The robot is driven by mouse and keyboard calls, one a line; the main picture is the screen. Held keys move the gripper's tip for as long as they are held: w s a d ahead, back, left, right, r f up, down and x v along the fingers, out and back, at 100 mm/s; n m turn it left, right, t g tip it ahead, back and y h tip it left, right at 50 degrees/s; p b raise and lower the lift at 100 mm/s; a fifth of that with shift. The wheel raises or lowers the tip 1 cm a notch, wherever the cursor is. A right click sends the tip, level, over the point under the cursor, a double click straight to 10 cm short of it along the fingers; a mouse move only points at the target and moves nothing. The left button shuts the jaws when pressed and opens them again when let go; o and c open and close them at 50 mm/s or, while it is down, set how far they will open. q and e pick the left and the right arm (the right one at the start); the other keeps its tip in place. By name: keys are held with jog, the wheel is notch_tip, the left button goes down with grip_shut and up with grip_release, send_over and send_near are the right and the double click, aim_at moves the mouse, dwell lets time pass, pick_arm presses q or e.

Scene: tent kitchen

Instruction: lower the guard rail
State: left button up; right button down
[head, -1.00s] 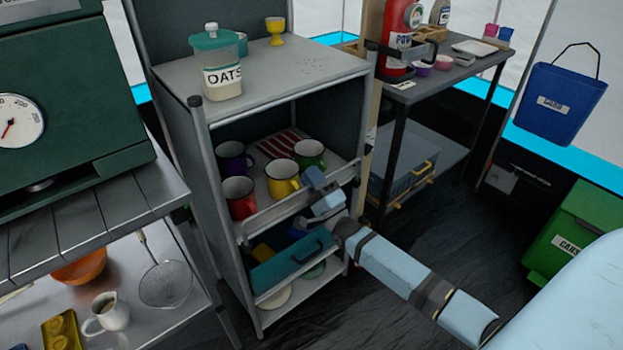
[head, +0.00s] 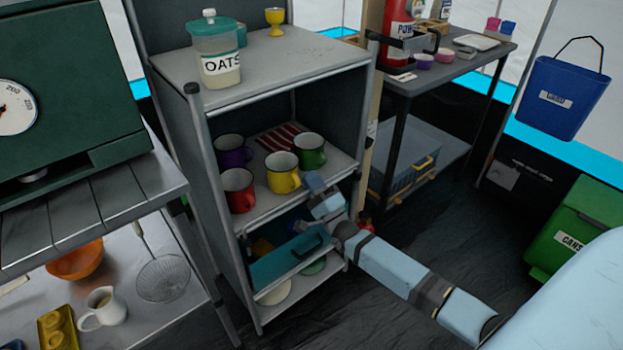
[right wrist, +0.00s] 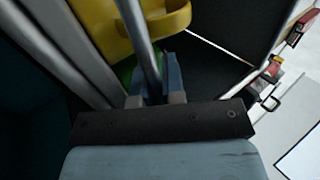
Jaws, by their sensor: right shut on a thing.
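The guard rail (right wrist: 138,35) is a thin metal bar. In the right wrist view it runs between my right gripper's two fingers (right wrist: 155,82), which are shut on it. In the head view my right gripper (head: 314,185) is at the front of the mug shelf, just right of the yellow mug (head: 283,181). The rail sits low along the shelf's front edge, below the mugs' bodies, and my gripper covers part of it. I cannot tell its exact height. My left gripper is not in view.
A red mug (head: 238,199), purple mug (head: 233,158) and green mug (head: 310,158) stand on the shelf. A teal bin (head: 280,262) is on the shelf below. An oats jar (head: 214,66) stands on top.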

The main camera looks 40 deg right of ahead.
jog(key=c, duration=1.5)
grip_release()
jog(key=shift+r, duration=0.1)
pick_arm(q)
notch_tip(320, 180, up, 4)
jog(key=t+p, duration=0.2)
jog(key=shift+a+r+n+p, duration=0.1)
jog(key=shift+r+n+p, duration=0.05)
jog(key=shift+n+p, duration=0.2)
pick_arm(e)
jog(key=v, duration=1.4)
jog(key=shift+r, duration=0.1)
